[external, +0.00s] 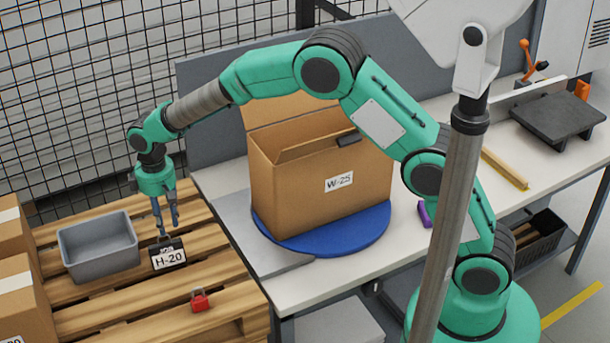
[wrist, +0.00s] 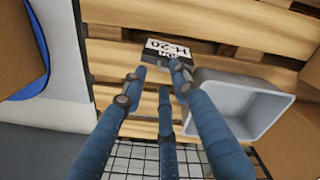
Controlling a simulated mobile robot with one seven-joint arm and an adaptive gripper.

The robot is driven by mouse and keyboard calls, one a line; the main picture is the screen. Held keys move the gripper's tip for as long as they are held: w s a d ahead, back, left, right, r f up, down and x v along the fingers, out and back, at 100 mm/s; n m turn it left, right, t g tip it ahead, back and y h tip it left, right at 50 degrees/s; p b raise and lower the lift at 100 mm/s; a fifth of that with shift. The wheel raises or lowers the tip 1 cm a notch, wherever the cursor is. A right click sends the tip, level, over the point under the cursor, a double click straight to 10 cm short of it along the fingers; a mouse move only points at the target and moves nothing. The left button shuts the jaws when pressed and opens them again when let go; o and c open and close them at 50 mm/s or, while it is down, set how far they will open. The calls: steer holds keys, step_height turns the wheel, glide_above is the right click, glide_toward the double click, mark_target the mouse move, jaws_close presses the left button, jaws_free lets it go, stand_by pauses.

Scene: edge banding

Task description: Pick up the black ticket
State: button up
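The black ticket (external: 168,256) is a small black block with a white label reading H-20, lying on the wooden pallet (external: 120,305). My gripper (external: 166,231) points down just above it. In the wrist view the ticket (wrist: 106,62) lies beyond the fingertips, its label upside down. The gripper's three blue fingers (wrist: 160,73) are spread apart with nothing visible between them, and two tips overlap the ticket's near edge in the picture. I cannot tell whether any tip touches it.
A grey bin (external: 98,246) stands on the pallet just left of the ticket. A red padlock-like item (external: 200,300) lies in front. Cardboard boxes (external: 22,300) are at the left edge. To the right, an open W-25 carton (external: 300,200) stands on a blue turntable (external: 350,238).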

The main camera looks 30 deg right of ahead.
mark_target(167, 248)
steer(key=shift+d+f+b, duration=0.1)
steer(key=shift+f+b, duration=0.5)
steer(key=shift+f, duration=2.05)
steer(key=shift+c, duration=0.2)
jaws_close()
